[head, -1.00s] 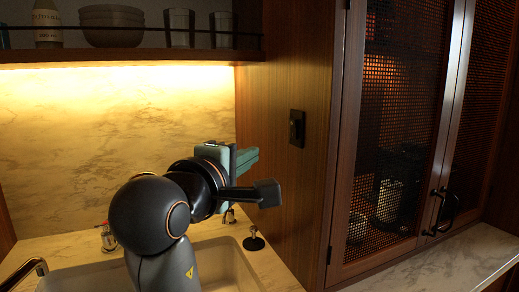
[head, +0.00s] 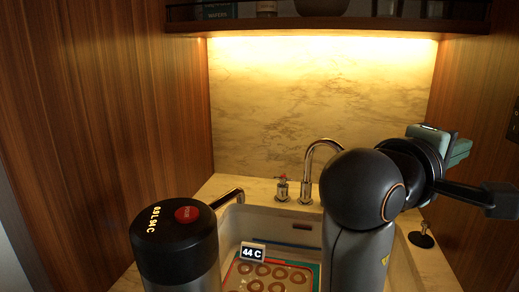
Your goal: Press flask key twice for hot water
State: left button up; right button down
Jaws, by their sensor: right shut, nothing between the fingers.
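The flask (head: 178,262) stands at the lower left in the head view, a pale cylinder with a black lid; its lower part is cut off by the frame. On the lid are a round red key (head: 187,214) and a lit readout that seems to include 94 C. My right gripper (head: 500,198) is at the right edge, shut and empty, well away to the right of the flask and above the counter. My left gripper is not in view.
A curved tap (head: 308,165) stands at the back. Wood walls (head: 120,100) flank the nook; a shelf (head: 320,24) crosses above.

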aim_at(186, 215)
jog(key=k, duration=1.45)
